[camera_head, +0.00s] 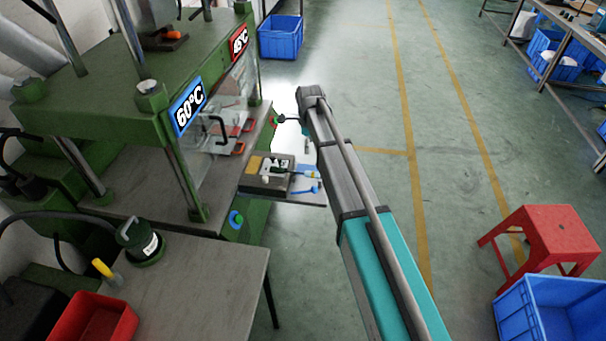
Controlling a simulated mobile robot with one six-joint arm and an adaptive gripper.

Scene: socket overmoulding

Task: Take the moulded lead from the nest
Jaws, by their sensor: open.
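The nest (257,183) is a dark block with a yellowish plate on top, on a small shelf in front of the press. A small dark and green piece with a light blue part (306,173) lies on it at the right. This looks like the moulded lead, but it is too small to tell how it sits. My arm reaches forward just right of the nest. I cannot make out my gripper; the arm's far end hides it or it is too small to tell. No contact with the lead shows.
The green press (130,122) with its clear guard stands close left. A blue tool-like item (305,189) lies on the shelf beside the nest. A grey table (205,285) with a red bin (95,320) is at front left. A red stool (552,232) and open floor lie right.

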